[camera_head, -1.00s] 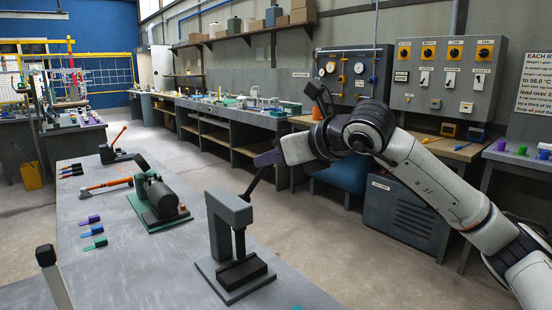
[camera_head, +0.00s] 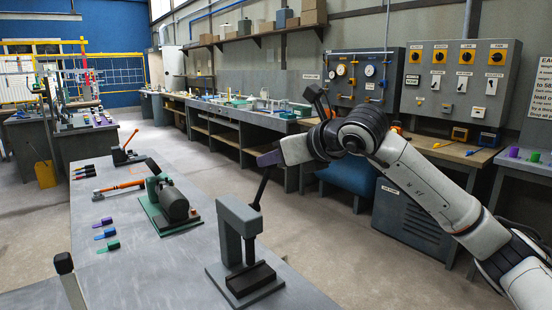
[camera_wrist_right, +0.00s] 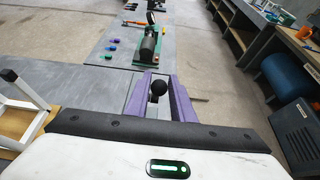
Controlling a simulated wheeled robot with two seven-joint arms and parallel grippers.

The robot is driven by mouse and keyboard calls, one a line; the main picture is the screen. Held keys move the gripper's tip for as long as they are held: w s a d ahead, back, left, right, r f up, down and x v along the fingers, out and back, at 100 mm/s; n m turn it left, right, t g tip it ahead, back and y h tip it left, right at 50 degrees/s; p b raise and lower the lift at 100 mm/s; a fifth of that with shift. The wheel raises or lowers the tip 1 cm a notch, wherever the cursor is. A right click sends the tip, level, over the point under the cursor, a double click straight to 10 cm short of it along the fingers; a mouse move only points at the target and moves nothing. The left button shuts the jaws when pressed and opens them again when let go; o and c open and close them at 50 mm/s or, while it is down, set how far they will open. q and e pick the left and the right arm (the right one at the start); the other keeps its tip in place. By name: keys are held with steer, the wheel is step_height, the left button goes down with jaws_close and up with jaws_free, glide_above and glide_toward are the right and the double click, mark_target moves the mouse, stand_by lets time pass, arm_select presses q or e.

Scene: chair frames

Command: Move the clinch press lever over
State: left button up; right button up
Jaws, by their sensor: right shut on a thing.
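The grey clinch press (camera_head: 229,221) stands on the near right part of the long grey bench. Its dark lever (camera_head: 262,187) rises from the right side of the press head, leaning slightly right. My right gripper (camera_head: 268,159), with purple fingers, is at the lever's top end. In the right wrist view the two purple fingers (camera_wrist_right: 160,92) are on either side of the lever's round black knob (camera_wrist_right: 158,87), shut on it. The knob is mostly hidden in the head view. My left gripper is not in view.
A dark-capped post (camera_head: 65,265) rises at the near left. Floor is clear between this bench and the wall bench (camera_head: 215,118).

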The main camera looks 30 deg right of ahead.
steer(key=shift+w+r+p, duration=0.65)
steer(key=shift+w, duration=0.5)
steer(key=o, duration=0.9)
steer(key=shift+f, duration=0.1)
steer(key=shift+c, duration=0.2)
steer(key=shift+a, duration=0.1)
